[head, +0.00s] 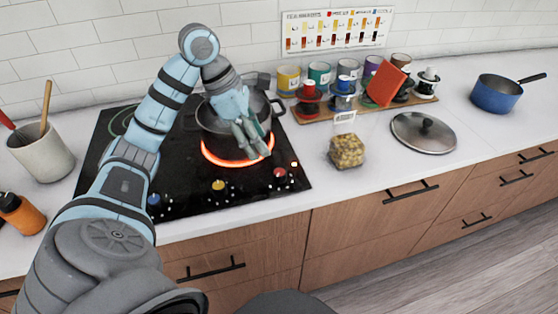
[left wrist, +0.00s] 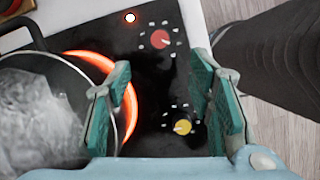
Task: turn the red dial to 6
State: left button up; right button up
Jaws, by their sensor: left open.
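The red dial (head: 280,174) is at the right front corner of the black cooktop (head: 101,172), with small marks around it too small to read. In the left wrist view the red dial (left wrist: 161,39) is beyond the fingertips, with a pale pointer line on it. My left gripper (head: 257,144) is open and empty, above the right front of the pot and behind the red dial in the head view. In the left wrist view its fingers (left wrist: 161,75) are spread wide, with the yellow dial (left wrist: 183,127) between them. The right gripper is out of view.
A dark pot (head: 208,122) with clear liquid stands on a glowing red burner ring (head: 221,160). A blue dial (head: 154,200) is at the left front. A lit indicator (head: 294,163) is near the red dial.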

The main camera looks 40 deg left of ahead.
pick_arm(q)
jog(key=b, duration=0.2)
send_over(280, 172)
jog(key=s+a, duration=0.2)
notch_tip(280, 172, down, 6)
jog(key=shift+r, duration=0.15)
jog(key=x, duration=0.4)
jog(key=shift+w+f+b, duration=0.25)
jog(key=shift+w+b, duration=0.05)
jog(key=shift+w, duration=0.05)
jog(key=shift+d+f, duration=0.1)
jog(key=shift+f, duration=0.05)
jog(key=shift+s, duration=0.1)
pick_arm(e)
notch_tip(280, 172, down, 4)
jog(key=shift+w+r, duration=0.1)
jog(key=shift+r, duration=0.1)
